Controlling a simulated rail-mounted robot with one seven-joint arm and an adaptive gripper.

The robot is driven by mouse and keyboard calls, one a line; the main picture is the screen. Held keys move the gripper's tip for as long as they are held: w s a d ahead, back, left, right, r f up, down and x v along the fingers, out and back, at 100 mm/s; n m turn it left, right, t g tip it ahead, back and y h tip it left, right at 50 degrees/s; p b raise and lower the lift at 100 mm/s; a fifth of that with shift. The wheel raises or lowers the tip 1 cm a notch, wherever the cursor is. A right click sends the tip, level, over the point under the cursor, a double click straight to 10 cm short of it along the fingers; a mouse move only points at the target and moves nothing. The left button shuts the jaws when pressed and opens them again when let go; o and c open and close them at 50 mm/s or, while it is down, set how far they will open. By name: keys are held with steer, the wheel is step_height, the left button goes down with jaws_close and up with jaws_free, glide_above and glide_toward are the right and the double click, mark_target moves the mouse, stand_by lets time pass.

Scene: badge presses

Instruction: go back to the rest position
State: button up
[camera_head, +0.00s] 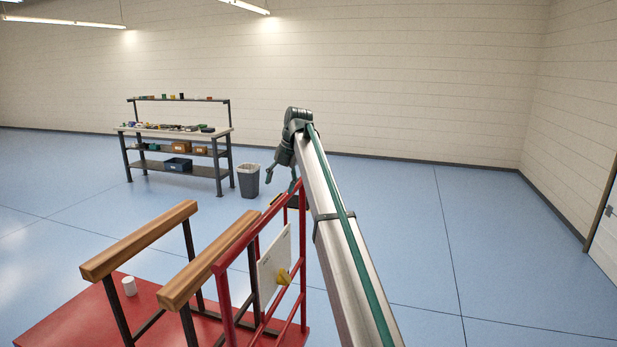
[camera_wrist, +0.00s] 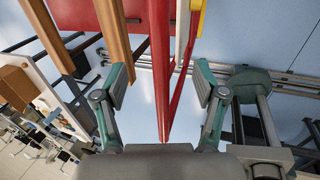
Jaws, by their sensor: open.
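My gripper (camera_head: 282,178) hangs at the end of my outstretched arm, beyond the far end of the red frame (camera_head: 222,262), in the head view. In the wrist view, the two fingers of my gripper (camera_wrist: 160,84) stand wide apart with nothing held between them. A red bar of the frame (camera_wrist: 160,60) shows between the fingers in that picture. I cannot tell how far the bar is from the fingertips.
A white panel (camera_head: 273,265) with a yellow part (camera_head: 284,276) hangs on the frame. A workbench (camera_head: 170,133) and bin (camera_head: 248,180) stand behind. The right floor is clear.

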mark_target(272, 207)
steer(key=shift+b+x, duration=1.95)
steer(key=shift+x, duration=4)
steer(key=shift+c, duration=0.3)
jaws_close()
steer(key=shift+w+a, duration=0.1)
steer(key=shift+a, duration=0.1)
